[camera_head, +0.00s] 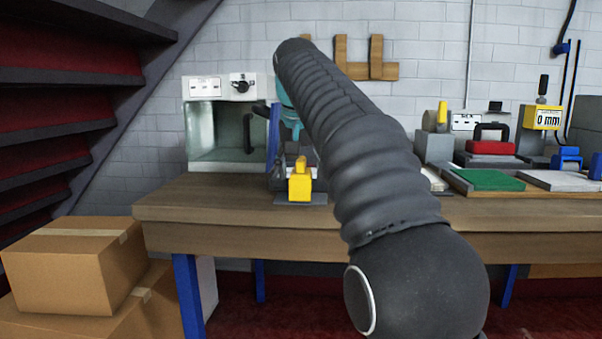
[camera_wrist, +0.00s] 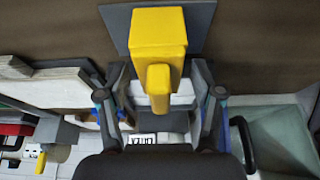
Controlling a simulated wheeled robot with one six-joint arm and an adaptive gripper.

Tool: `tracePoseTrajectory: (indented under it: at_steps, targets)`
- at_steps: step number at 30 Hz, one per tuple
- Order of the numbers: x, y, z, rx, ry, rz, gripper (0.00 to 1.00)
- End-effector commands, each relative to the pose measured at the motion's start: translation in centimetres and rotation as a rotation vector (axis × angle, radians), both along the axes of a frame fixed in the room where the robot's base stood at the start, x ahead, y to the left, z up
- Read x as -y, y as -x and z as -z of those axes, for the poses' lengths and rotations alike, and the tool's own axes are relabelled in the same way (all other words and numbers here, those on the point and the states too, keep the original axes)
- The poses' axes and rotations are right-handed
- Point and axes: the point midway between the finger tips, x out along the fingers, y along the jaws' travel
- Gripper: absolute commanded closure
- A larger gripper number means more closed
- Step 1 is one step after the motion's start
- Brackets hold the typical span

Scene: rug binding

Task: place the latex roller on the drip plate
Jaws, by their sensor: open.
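A yellow blocky piece with a narrower upper part, apparently the latex roller (camera_head: 300,186), stands upright on a flat grey plate, apparently the drip plate (camera_head: 293,203), near the bench's front edge. In the wrist view the roller (camera_wrist: 158,40) is at top centre, with the grey plate (camera_wrist: 116,18) under and around it. My gripper (camera_wrist: 161,94) is open, its two fingers apart on either side of the roller's narrow part. No finger visibly touches it.
A white cabinet with a glass front (camera_head: 215,130) stands left on the wooden bench (camera_head: 210,198). A green pad (camera_head: 488,180), a red-topped block (camera_head: 490,147) and a yellow gauge (camera_head: 542,117) are at right. Cardboard boxes (camera_head: 75,265) lie left of the bench.

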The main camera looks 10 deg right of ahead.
Motion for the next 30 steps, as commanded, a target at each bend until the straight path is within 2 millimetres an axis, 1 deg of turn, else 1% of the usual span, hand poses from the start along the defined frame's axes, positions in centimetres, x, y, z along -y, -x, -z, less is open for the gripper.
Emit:
tracePoseTrajectory:
  at_steps: [1, 9, 15, 21, 30]
  targets:
    - [-0.1, 0.3, -1.1, 0.003, 0.0, 0.0, 0.34]
    - [-0.8, 2.2, -6.3, 0.003, 0.0, 0.0, 0.34]
    - [-1.1, 3.4, -9.1, 0.002, 0.0, -0.001, 0.34]
    - [-1.3, 3.9, -10.2, 0.001, 0.0, 0.0, 0.34]
    - [-1.3, 4.1, -10.3, 0.001, 0.001, -0.001, 0.34]
